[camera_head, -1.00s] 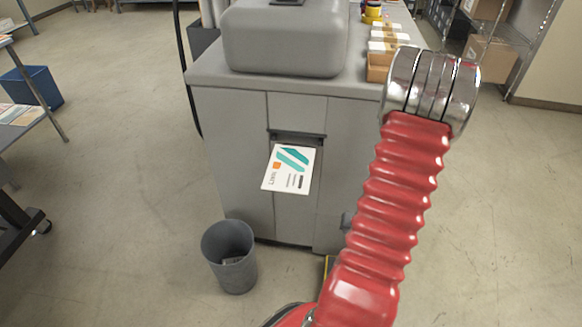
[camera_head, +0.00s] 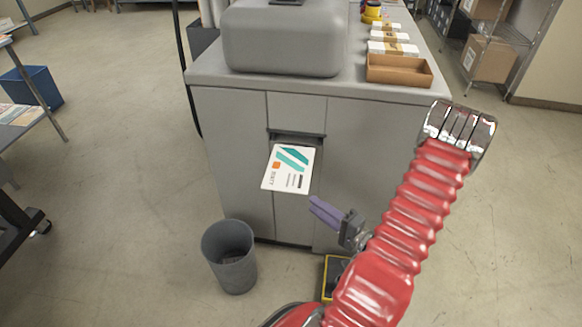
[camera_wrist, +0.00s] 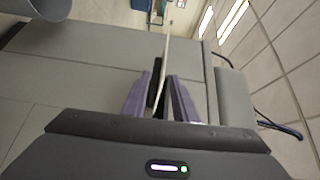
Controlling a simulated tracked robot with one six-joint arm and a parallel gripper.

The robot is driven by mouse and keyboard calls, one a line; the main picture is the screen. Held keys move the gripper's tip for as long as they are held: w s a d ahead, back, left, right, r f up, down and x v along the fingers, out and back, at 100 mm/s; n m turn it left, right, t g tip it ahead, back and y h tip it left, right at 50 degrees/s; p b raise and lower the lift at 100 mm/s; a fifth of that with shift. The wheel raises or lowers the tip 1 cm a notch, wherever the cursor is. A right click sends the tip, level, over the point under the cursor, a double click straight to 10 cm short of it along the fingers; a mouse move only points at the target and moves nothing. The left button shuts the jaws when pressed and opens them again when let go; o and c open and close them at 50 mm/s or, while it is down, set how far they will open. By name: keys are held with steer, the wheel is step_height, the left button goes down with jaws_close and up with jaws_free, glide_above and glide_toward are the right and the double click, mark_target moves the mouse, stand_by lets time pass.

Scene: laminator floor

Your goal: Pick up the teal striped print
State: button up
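The teal striped print (camera_head: 289,168) is a white card with teal stripes and an orange square. It sticks out of the slot in the front of the grey machine. My gripper (camera_head: 316,206) has purple fingers and is just below and right of the print in the head view. In the wrist view, the fingers (camera_wrist: 161,80) are apart, and the print (camera_wrist: 167,52) shows edge-on as a thin pale strip ahead of and between them. I cannot tell whether its near edge is inside the gap. Neither finger clearly presses on it.
The grey machine (camera_head: 240,165) stands directly behind the print. A grey waste bin (camera_head: 229,262) is on the floor below left. A brown tray (camera_head: 399,70) and small stacks sit on the machine top. A yellow-edged black object (camera_head: 333,275) lies at the machine's foot.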

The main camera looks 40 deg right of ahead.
steer(key=shift+r, duration=0.3)
glide_toward(286, 183)
steer(key=shift+w+a+f, duration=0.1)
steer(key=shift+w+f, duration=0.05)
steer(key=shift+w, duration=1.05)
steer(key=shift+w+f, duration=0.15)
steer(key=shift+w, duration=1.1)
steer(key=shift+w, duration=0.15)
steer(key=shift+w+a, duration=0.15)
steer(key=shift+w, duration=2.3)
jaws_close()
